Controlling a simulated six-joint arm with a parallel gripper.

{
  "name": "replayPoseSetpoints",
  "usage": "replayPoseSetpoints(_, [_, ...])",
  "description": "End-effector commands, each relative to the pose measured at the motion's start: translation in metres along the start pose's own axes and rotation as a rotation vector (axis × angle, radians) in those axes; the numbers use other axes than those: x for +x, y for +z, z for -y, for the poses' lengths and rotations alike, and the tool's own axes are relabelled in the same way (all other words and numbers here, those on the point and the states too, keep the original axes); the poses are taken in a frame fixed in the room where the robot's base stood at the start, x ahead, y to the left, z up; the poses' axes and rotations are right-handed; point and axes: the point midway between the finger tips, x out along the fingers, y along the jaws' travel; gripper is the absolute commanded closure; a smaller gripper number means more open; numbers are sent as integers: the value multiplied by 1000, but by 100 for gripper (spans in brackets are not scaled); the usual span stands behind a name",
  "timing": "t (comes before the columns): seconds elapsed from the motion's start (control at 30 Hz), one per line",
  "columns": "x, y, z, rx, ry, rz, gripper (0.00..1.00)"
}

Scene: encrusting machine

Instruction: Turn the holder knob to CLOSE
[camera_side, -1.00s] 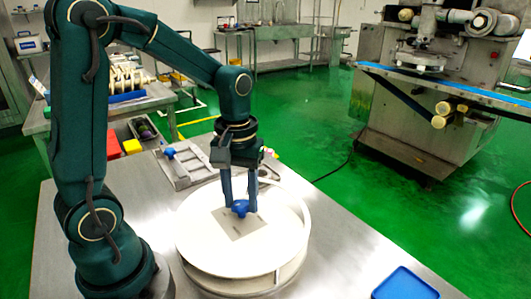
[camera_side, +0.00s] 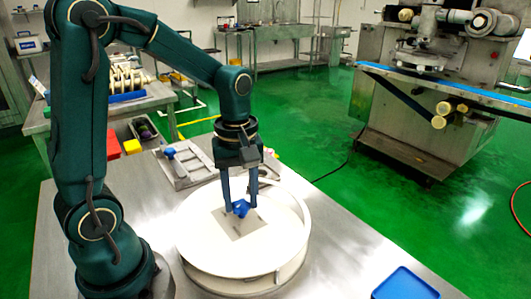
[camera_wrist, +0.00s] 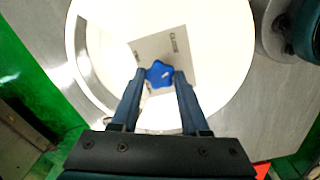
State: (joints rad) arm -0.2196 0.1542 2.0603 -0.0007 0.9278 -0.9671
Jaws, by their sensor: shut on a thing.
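The blue knob (camera_side: 241,208) sits at the middle of the round white holder (camera_side: 195,245), on a grey label plate (camera_side: 238,229). In the wrist view the knob (camera_wrist: 159,74) is star-shaped, and the word CLOSE shows on the plate (camera_wrist: 180,45) above and right of it. My gripper (camera_side: 240,207) points straight down from above. Its two fingers are shut on the knob, one on each side, as the wrist view (camera_wrist: 159,80) also shows. Any other marking on the plate is too small or hidden to read.
A blue tray (camera_side: 404,284) lies at the table's front right. A metal tray with a blue-handled tool (camera_side: 182,160) lies behind the holder. The steel table (camera_side: 335,240) is clear right of the holder. A large machine (camera_side: 425,100) stands apart on the green floor.

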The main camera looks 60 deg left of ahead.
Motion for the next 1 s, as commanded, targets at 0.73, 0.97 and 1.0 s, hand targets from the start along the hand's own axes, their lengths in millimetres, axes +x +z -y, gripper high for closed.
replayPoseSetpoints(0.73, [-2, -1, -1, -324, 6, -5, 100])
replayPoseSetpoints(0.97, [-2, -2, -1, -369, 6, -5, 100])
replayPoseSetpoints(1.0, [-2, -2, -1, -373, 6, -5, 100])
